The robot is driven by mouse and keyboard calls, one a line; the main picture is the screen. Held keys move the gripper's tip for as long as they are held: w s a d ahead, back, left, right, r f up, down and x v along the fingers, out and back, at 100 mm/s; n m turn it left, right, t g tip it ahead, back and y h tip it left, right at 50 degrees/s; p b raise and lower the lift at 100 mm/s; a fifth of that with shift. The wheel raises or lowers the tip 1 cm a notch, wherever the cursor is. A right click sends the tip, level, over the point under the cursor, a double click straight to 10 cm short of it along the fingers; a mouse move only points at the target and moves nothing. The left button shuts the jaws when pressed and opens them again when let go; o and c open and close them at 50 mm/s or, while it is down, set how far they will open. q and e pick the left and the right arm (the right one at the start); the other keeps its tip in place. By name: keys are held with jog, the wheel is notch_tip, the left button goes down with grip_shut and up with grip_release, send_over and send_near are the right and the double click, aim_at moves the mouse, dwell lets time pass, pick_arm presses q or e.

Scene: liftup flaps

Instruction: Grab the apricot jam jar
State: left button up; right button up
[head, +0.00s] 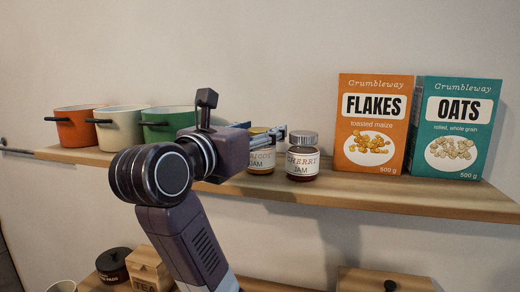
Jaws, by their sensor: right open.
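The apricot jam jar (261,163) stands on the wooden shelf, partly hidden behind my right gripper. Its cream label shows only the end of the fruit name above "JAM". My right gripper (262,131) is open, its fingers pointing away toward the jar's upper part. One finger shows at the jar's left and one crosses to its right. I cannot tell whether they touch it. The cherry jam jar (302,162), dark with a silver lid, stands just right of it. My left gripper is not clearly in view.
The shelf (410,195) also holds orange (75,130), cream (120,130) and green (163,122) pots at left. Flakes (373,125) and oats (455,130) boxes stand at right. A tea box (148,268) and dark jar (113,264) are below.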

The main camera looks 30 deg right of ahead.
jog(key=c, duration=1.2)
jog(key=shift+c, duration=0.2)
jog(key=shift+r, duration=0.2)
